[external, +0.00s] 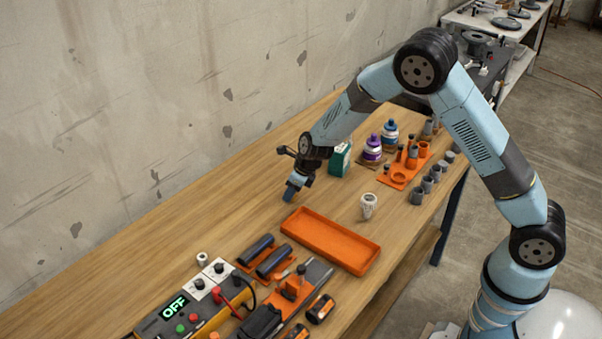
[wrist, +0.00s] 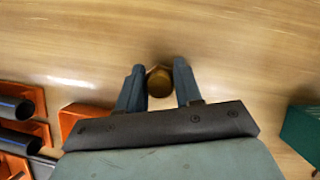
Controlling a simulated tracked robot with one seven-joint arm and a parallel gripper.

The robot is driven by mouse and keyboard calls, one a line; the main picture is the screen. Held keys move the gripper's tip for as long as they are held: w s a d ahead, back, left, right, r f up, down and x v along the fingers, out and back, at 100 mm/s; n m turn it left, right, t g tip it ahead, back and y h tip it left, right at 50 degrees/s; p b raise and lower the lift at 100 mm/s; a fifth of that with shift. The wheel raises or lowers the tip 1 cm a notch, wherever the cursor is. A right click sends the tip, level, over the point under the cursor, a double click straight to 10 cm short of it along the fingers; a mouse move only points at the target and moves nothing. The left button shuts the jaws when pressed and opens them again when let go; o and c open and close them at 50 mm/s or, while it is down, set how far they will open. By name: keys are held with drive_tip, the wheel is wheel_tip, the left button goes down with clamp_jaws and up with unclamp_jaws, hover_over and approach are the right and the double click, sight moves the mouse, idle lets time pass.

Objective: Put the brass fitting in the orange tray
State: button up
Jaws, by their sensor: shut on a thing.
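The brass fitting (wrist: 159,84) shows in the wrist view as a round golden-brown piece between the two fingers of my gripper (wrist: 158,80). My gripper is shut on it. In the external view my gripper (external: 290,194) points down close to the tabletop, behind the orange tray, and the fitting cannot be made out there. Whether the fitting touches the table I cannot tell. The orange tray (external: 345,236) is long, shallow and empty, in front and to the right of my gripper. Its corner (wrist: 72,118) shows at the left in the wrist view.
A green box (external: 340,160) and purple and blue bottles (external: 373,148) stand behind. Dark pipes on an orange holder (external: 262,262) and a yellow power unit (external: 195,305) lie at the left front. The table's left rear is clear.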

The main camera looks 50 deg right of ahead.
clamp_jaws()
